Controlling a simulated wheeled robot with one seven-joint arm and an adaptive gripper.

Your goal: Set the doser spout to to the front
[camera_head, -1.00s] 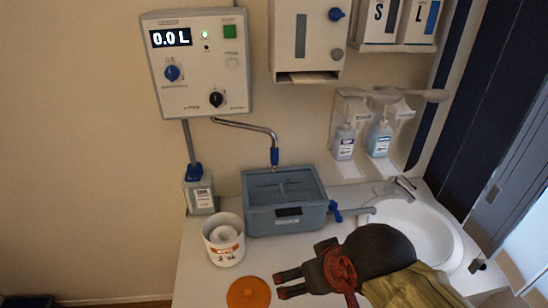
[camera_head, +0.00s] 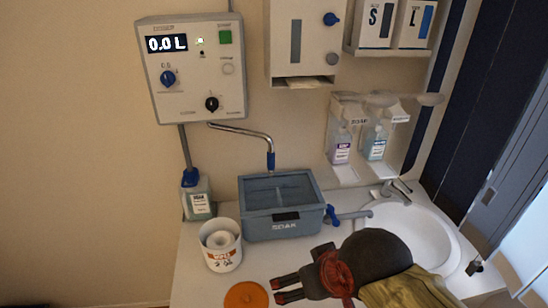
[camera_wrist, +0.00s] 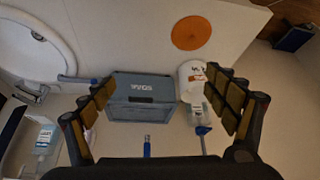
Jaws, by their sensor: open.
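The doser (camera_head: 190,68) is a grey wall box reading 0.0 L, with a blue knob, a black knob and a green button. Its metal spout (camera_head: 243,134) comes from under the box, runs right and bends down to a blue tip above the grey soak box (camera_head: 283,229). The blue tip also shows in the wrist view (camera_wrist: 147,147). My gripper (camera_head: 276,292) is open and empty over the counter's front, apart from the spout. In the wrist view its two fingers (camera_wrist: 162,94) spread wide on either side of the soak box (camera_wrist: 141,98).
A white wipes tub (camera_head: 220,247) and an orange lid (camera_head: 245,297) stand left of my gripper. The sink (camera_head: 413,243) and soap dispensers (camera_head: 341,145) are at the right. The wall left of the doser is clear.

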